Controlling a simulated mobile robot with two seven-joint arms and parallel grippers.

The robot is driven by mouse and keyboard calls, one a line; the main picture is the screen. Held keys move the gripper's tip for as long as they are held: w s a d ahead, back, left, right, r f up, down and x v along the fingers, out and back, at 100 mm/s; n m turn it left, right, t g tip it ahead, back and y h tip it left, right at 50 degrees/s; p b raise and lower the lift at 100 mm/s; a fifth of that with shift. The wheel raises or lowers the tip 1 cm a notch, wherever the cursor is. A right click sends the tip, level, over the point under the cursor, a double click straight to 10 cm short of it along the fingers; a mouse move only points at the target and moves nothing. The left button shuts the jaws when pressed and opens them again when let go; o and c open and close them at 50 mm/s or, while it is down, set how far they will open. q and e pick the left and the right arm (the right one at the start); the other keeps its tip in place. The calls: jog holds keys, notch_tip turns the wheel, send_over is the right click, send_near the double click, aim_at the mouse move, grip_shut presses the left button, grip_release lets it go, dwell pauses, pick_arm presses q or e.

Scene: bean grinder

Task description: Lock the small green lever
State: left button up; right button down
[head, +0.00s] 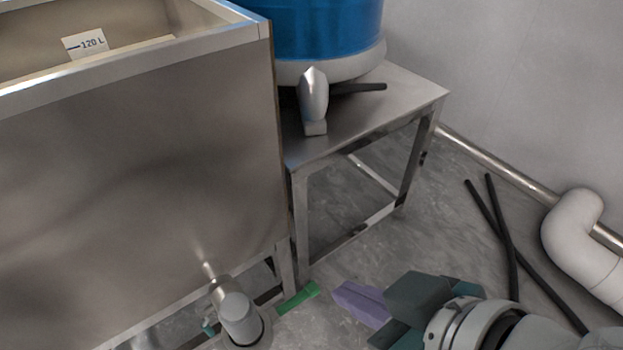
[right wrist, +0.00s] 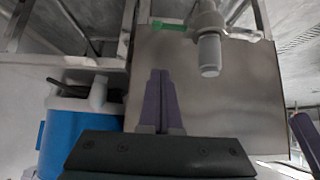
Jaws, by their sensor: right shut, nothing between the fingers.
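The small green lever (head: 298,298) sticks out to the right from a grey valve and pipe fitting (head: 238,315) at the bottom of the steel tank. In the right wrist view the lever (right wrist: 170,26) lies beyond the fingertips, beside the fitting (right wrist: 209,50). My right gripper (head: 340,291) is shut and empty, with its purple fingers pressed together and pointing left towards the lever. A small gap shows between its tips and the lever's end. A purple piece at the right edge of the right wrist view looks like part of my left gripper (right wrist: 304,137); its jaws cannot be made out.
The steel tank (head: 140,185) fills the left of the head view. A steel table (head: 405,95) bearing a blue barrel (head: 325,25) with a grey tap (head: 313,95) stands behind. Dark rods (head: 505,235) and a pale pipe (head: 580,240) are at the right. Floor between is clear.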

jog(key=f, duration=0.1)
jog(key=b, duration=0.6)
send_over(317, 291)
jog(key=s, duration=0.1)
notch_tip(317, 291, down, 7)
notch_tip(317, 291, down, 2)
jog(key=shift+b, duration=0.8)
jog(key=shift+s+f+b, duration=0.1)
jog(key=shift+f+b, duration=0.2)
jog(key=shift+f, duration=0.25)
jog(key=shift+f, duration=0.15)
